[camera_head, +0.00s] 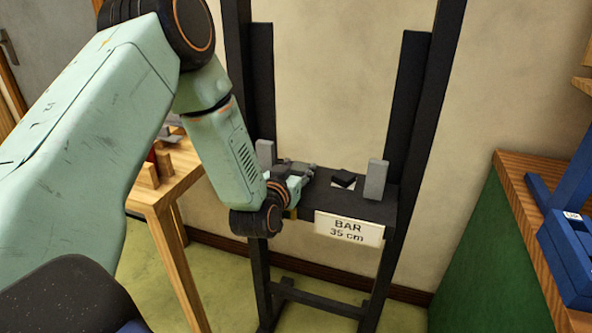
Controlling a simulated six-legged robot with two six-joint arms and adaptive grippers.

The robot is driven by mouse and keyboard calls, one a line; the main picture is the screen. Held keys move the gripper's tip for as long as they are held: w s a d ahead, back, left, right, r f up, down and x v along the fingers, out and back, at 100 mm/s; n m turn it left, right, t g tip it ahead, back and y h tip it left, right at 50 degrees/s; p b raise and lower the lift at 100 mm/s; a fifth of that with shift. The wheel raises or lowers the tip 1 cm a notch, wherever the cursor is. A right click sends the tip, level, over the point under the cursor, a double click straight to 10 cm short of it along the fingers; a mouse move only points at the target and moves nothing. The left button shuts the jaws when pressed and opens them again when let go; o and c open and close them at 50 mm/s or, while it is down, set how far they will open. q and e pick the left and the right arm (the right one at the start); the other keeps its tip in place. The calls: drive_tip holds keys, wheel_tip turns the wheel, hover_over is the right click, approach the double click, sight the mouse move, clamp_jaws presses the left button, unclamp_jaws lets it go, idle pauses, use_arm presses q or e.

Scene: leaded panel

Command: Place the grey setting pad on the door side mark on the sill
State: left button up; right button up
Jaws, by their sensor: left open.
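The dark sill (327,198) is the shelf of a black stand, with a "BAR 35 cm" label on its front. My left gripper (302,172) is open over the sill's left end, the side toward the door, beside the left upright block. A small dark pad (344,176) lies partly over a white mark (342,185) on the sill, right of the gripper. I cannot make out a separate grey setting pad; the door side mark is not visible, and my gripper covers much of that end. My right gripper is not in view.
Grey upright blocks stand at the sill's left (265,152) and right (376,180). Tall black posts (425,130) rise at both sides. A wooden table (178,180) is left; a green-sided bench (500,255) with a blue device (570,240) is right. A grey door (45,40) is upper left.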

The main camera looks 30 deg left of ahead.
use_arm(q)
drive_tip(key=shift+r, duration=0.25)
drive_tip(key=p+v, duration=0.2)
drive_tip(key=v, duration=1)
drive_tip(key=shift+d+f, duration=0.1)
drive_tip(key=shift+f, duration=0.1)
